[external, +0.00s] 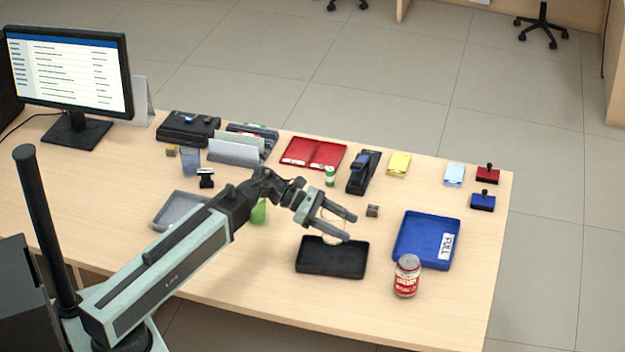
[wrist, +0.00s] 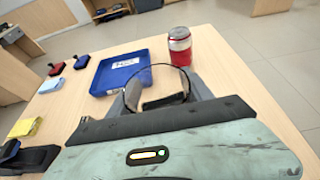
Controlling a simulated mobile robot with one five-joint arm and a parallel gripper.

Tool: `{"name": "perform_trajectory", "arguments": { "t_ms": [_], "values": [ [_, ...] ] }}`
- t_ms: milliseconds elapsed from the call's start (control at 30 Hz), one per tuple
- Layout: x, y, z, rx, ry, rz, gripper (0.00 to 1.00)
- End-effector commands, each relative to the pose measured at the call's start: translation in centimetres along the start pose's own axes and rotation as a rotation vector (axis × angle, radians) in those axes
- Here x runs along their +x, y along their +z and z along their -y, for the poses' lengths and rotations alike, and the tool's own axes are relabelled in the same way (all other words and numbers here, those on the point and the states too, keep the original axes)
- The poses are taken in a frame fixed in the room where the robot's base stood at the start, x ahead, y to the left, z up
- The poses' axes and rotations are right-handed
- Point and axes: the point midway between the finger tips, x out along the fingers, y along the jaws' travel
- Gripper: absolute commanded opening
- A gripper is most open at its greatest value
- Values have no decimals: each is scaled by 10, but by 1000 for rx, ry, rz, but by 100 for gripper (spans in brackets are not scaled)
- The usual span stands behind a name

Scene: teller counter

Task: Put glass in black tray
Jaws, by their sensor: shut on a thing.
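A clear glass (external: 333,232) is between the fingers of my gripper (external: 350,228), which is shut on it. In the wrist view the glass (wrist: 147,68) shows as a thin round transparent rim in front of the gripper. The black tray (external: 331,270) lies on the counter, and in the external view the gripper and glass appear just above its back edge. The exact height of the glass over the tray is hard to tell. The gripper body hides most of the tray in the wrist view.
A blue tray (external: 425,230) marked FULL stands right of the black tray, with a red can (external: 407,276) at its front. A small metal cube (external: 373,211) sits behind the black tray. A grey tray (external: 178,209) and a green item (external: 259,211) are to the left.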

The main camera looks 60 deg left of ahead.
Motion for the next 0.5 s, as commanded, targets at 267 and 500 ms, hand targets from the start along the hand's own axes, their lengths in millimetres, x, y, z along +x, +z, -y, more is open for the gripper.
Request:
{"name": "perform_trajectory", "arguments": {
  "t_ms": [267, 500],
  "values": [
    [11, -23, 0, 0, -1, 0, 11],
    [18, -39, 0, 0, 0, 0, 11]
  ]
}}
